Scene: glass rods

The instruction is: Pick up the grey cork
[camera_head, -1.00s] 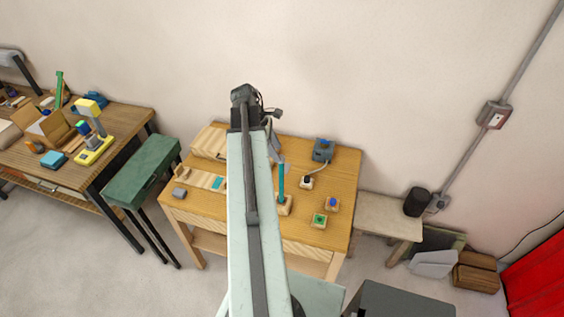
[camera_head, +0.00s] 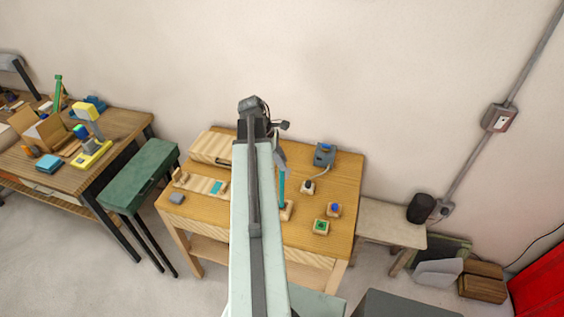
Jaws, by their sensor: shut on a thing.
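My gripper (camera_head: 281,163) points down over the table, just right of my arm. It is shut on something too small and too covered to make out. Directly below it is an upright teal rod (camera_head: 281,188) at a small wooden block (camera_head: 287,211); I cannot tell whether the gripper touches the rod. I cannot make out a grey cork for certain. A small grey block (camera_head: 177,198) lies at the table's left front edge.
Blocks with a blue top (camera_head: 334,209) and a green top (camera_head: 321,227) stand on the wooden table (camera_head: 347,180). A grey device (camera_head: 324,155) with a cable is at the back right.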

